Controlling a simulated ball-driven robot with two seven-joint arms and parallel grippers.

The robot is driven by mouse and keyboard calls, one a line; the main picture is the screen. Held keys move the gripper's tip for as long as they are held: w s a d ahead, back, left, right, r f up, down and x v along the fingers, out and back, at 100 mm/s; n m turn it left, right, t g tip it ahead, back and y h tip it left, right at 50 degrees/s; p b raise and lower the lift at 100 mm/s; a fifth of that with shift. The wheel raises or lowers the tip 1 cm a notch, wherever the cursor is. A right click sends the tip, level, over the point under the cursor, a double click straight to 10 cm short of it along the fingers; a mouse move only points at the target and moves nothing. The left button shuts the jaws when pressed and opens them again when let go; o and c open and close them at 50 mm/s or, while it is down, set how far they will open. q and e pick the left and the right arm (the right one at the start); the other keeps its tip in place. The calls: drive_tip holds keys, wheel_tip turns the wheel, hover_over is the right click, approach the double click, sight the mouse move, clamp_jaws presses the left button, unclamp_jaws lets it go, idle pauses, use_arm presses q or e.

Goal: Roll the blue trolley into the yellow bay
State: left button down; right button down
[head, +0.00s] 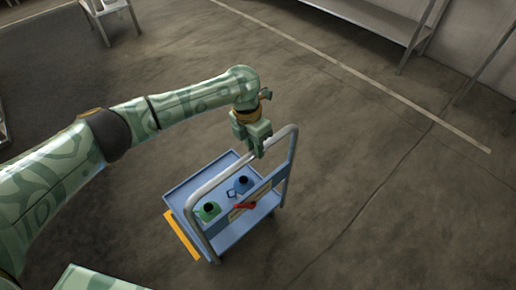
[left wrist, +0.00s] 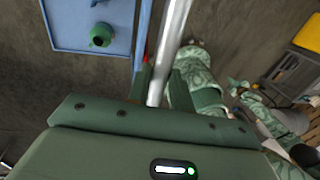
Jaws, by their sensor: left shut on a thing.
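The blue trolley (head: 222,229) stands on the floor in the lower middle of the head view, with a grey tubular handle (head: 292,150). My left gripper (head: 259,150) is shut on the handle's top bar. The left wrist view shows the bar (left wrist: 172,40) running between the fingers (left wrist: 160,88). A green vessel (head: 208,211) and a blue vessel (head: 243,185) stand on the trolley; a red item (head: 245,206) shows at its handle side. A yellow strip (head: 182,236) lies along the trolley's left side; I cannot tell whether it marks the bay. My right gripper is not seen.
A pale floor line (head: 370,80) runs diagonally behind the trolley. A metal bench (head: 380,22) stands at the back right and a stool (head: 108,12) at the back left. The floor right of the trolley is clear. A yellow-topped object (left wrist: 308,36) shows in the wrist view.

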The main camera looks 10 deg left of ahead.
use_arm(q)
drive_tip(key=shift+w+a+r, duration=0.1)
drive_tip(key=shift+w+a, duration=0.1)
drive_tip(key=shift+a, duration=0.05)
drive_tip(key=c, duration=1.3)
unclamp_jaws()
drive_tip(key=shift+a, duration=0.1)
drive_tip(key=shift+o, duration=0.2)
drive_tip(key=shift+r, duration=0.15)
drive_tip(key=p+v, duration=0.5)
drive_tip(key=v, duration=1)
drive_tip(key=shift+r, duration=0.4)
